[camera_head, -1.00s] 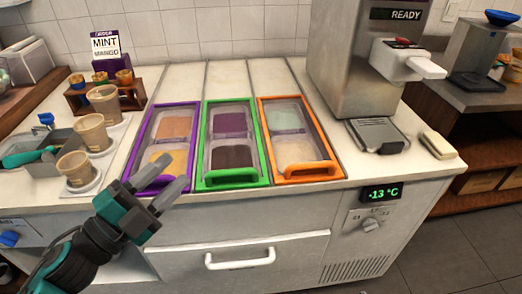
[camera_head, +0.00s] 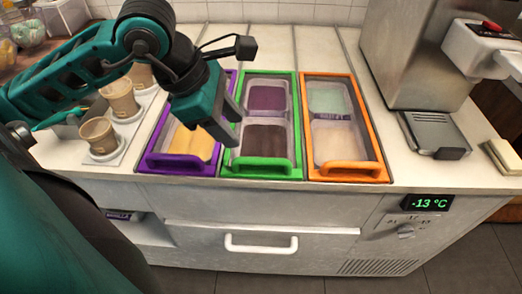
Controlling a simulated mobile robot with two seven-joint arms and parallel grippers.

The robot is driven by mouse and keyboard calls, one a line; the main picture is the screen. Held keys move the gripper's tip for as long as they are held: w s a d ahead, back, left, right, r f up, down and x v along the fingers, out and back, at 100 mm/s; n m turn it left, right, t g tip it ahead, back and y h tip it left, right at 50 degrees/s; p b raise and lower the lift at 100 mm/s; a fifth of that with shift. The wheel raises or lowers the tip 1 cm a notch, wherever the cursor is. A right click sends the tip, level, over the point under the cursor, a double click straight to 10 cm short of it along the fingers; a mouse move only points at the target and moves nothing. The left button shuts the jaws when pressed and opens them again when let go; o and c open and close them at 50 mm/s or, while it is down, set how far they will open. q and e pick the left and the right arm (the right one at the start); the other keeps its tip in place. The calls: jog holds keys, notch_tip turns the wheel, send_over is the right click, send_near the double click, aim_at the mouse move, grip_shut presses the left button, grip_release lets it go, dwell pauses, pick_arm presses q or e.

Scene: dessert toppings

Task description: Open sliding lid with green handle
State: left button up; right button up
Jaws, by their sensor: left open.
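The sliding lid with the green frame (camera_head: 297,120) is the middle one of three in the white counter. Its green handle (camera_head: 262,163) is at the near end. Through its clear panel show a purple tub (camera_head: 268,97) and a dark brown tub (camera_head: 265,138). The lid looks shut. My left gripper (camera_head: 230,130) is open and empty, with its fingers pointing down over the border of the purple and green lids, behind and left of the green handle. It hides part of both frames. My right gripper is not in view.
The purple-framed lid (camera_head: 180,163) is at left and the orange-framed lid (camera_head: 347,172) at right. Paper cups (camera_head: 98,135) stand further left. A steel machine (camera_head: 405,50) stands at the back right. A drawer with a white handle (camera_head: 261,243) is below the counter.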

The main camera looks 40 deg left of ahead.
aim_at(260, 159)
pick_arm(q)
jog(key=x, duration=1.1)
jog(key=shift+f, duration=0.1)
grip_shut()
dwell(0.3)
